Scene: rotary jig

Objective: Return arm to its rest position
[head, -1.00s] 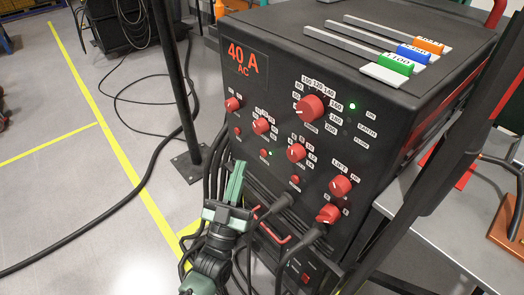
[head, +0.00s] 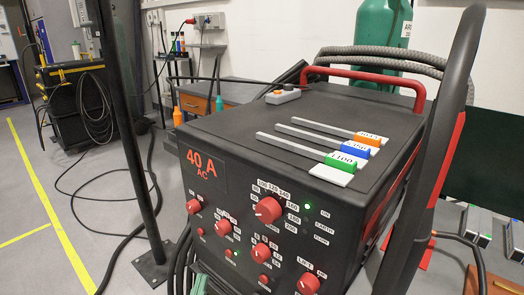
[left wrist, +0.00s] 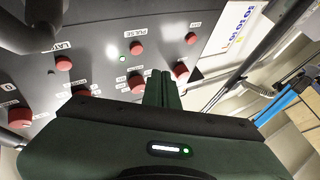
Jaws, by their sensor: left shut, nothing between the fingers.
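My left gripper shows in the left wrist view (left wrist: 161,88) with its dark green fingers together and nothing between them. It is in front of the black welding machine's knob panel. In the head view only a small green part of my left gripper (head: 200,285) shows at the bottom edge, below the panel's lower left knobs. The black welding machine (head: 290,118) reads "40 A AC" and has several red knobs, among them a large one (head: 268,210). The fingertips look close to the panel; I cannot tell whether they touch it. My right gripper is not in view.
Three labelled blocks, green (head: 340,161), blue (head: 355,151) and orange (head: 368,138), sit on bars on the machine's top. A dark upright post (head: 127,130) stands to the left. Cables lie on the floor. A red handle (head: 365,76) rises at the machine's back.

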